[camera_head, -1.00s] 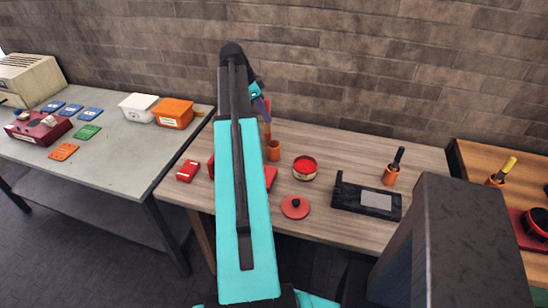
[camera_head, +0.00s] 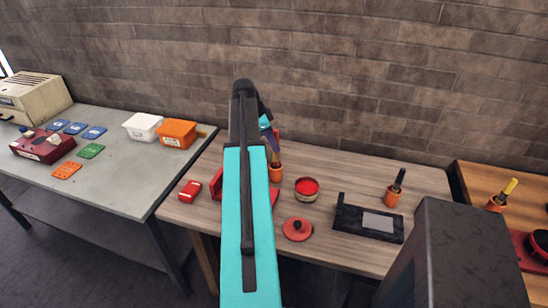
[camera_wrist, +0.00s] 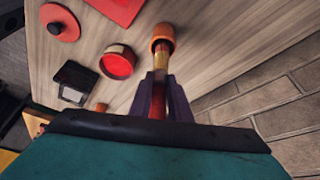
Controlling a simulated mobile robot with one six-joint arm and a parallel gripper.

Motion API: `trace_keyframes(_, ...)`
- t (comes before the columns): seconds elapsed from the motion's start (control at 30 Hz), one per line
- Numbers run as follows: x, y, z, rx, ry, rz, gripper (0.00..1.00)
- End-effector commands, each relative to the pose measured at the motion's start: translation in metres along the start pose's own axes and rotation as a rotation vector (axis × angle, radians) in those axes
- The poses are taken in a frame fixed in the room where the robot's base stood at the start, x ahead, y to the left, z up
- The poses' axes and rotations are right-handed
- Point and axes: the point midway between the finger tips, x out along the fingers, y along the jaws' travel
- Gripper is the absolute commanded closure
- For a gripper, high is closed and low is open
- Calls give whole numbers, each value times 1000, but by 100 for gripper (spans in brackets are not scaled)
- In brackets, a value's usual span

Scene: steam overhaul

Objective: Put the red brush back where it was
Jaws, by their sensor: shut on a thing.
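My gripper (camera_wrist: 160,82) is shut on the red brush (camera_wrist: 157,105); in the head view the gripper (camera_head: 266,124) is partly behind my arm. The brush (camera_head: 277,136) points down at an orange cup (camera_head: 275,173) on the wooden table. In the wrist view its tan lower part meets the mouth of the orange cup (camera_wrist: 162,33). The tip is hidden there; I cannot tell how deep it is inside.
A red-topped round tin (camera_head: 307,189), a red lid (camera_head: 297,229), a black stand (camera_head: 368,222) and another orange cup with a black-handled brush (camera_head: 395,188) stand to the right. A brick wall (camera_head: 330,70) rises behind.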

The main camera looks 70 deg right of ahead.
Motion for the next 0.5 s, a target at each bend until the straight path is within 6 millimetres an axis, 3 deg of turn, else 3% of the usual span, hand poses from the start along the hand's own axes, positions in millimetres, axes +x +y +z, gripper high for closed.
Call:
trace_keyframes(0.2,20,0,8,-1,0,1,100)
trace_keyframes(0.5,25,0,11,0,0,-1,100)
